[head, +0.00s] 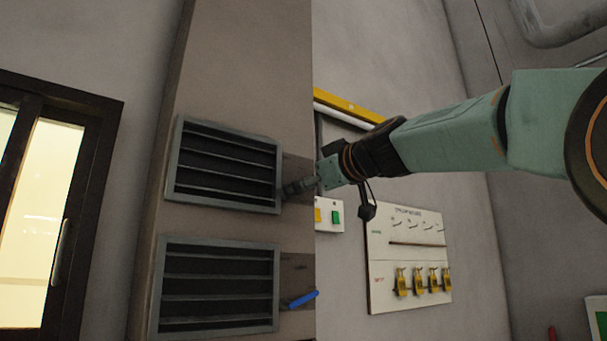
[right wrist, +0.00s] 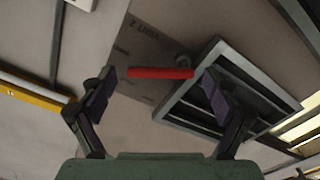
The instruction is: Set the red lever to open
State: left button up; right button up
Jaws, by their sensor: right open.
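The red lever (right wrist: 160,73) shows in the right wrist view as a straight red bar lying across the gap between my fingers. Its right end meets a small pivot next to a louvred vent. My right gripper (right wrist: 158,88) is open, with one dark finger near each end of the lever; I cannot tell whether either touches it. In the head view my right gripper (head: 298,187) is at the right edge of the upper vent, and the red lever is hidden there. My left gripper is not in view.
The upper vent (head: 171,165) and lower vent (head: 161,285) sit on a brown-grey column. A blue lever (head: 301,299) is beside the lower vent. A white board with yellow padlocks (head: 380,270) and a green-and-yellow switch panel (head: 327,203) are on the wall behind.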

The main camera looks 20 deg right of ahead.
jog(key=shift+f+x, duration=0.2)
jog(key=shift+x, duration=0.7)
jog(key=shift+s+d+r, duration=0.1)
jog(key=shift+s+d, duration=0.1)
jog(key=shift+s, duration=0.1)
jog(key=shift+c, duration=0.9)
jog(key=shift+s+r, duration=0.1)
jog(key=shift+s, duration=0.1)
jog(key=c, duration=1)
jog(key=shift+o, duration=0.2)
jog(key=shift+d+m+b, duration=0.15)
jog(key=shift+m+b, duration=0.4)
jog(key=shift+m, duration=0.45)
jog(key=o, duration=1.1)
jog(key=shift+w+f, duration=0.35)
jog(key=shift+w, duration=0.15)
jog(key=shift+o, duration=0.2)
